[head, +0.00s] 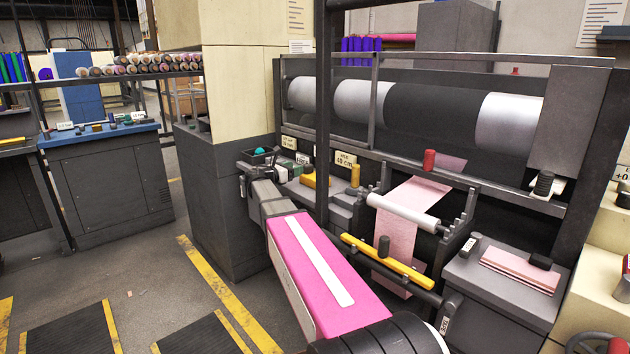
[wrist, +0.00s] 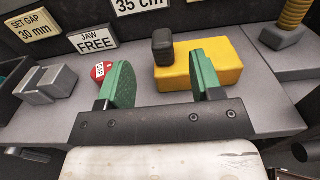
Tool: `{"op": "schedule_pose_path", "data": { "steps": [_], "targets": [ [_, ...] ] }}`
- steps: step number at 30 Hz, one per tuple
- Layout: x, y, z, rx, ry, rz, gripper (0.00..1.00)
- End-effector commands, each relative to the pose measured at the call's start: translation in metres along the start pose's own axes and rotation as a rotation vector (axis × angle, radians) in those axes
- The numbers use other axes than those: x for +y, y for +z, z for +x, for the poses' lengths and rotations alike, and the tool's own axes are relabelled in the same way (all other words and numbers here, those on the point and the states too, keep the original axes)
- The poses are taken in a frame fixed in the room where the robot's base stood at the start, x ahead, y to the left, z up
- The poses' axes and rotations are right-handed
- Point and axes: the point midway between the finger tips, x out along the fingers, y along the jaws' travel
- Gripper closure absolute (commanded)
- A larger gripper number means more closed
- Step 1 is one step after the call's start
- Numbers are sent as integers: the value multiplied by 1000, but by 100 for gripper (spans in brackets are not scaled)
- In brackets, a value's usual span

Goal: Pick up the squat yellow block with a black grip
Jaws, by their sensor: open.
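The squat yellow block (wrist: 215,62) lies on a grey surface beyond my fingers in the wrist view, with its black grip (wrist: 162,46) upright at its left end. In the head view the yellow block (head: 309,181) shows just right of my gripper (head: 262,172), partly hidden. My gripper (wrist: 160,78) is open and empty. Its two green finger pads are apart, on the near side of the block. The right pad overlaps the block's front in the picture; the left pad is left of the block. I cannot tell whether either touches it.
A red labelled piece (wrist: 101,70) is beside my left finger. A grey stepped block (wrist: 48,84) is farther left. A yellow ribbed post on a grey base (wrist: 284,37) stands at right. Signs, including "JAW FREE" (wrist: 94,38), line the back. A frame post (head: 323,110) rises nearby.

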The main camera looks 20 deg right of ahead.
Motion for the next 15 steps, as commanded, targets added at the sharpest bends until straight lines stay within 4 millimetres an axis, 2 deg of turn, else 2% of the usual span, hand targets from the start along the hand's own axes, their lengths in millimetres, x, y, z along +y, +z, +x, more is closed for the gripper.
{"op": "schedule_pose_path", "data": {
  "steps": [3,11,15],
  "targets": [
    [1,0,19,1,-2,1,40],
    [0,-2,36,1,0,2,40],
    [0,-4,55,1,-2,3,40]
  ]
}}
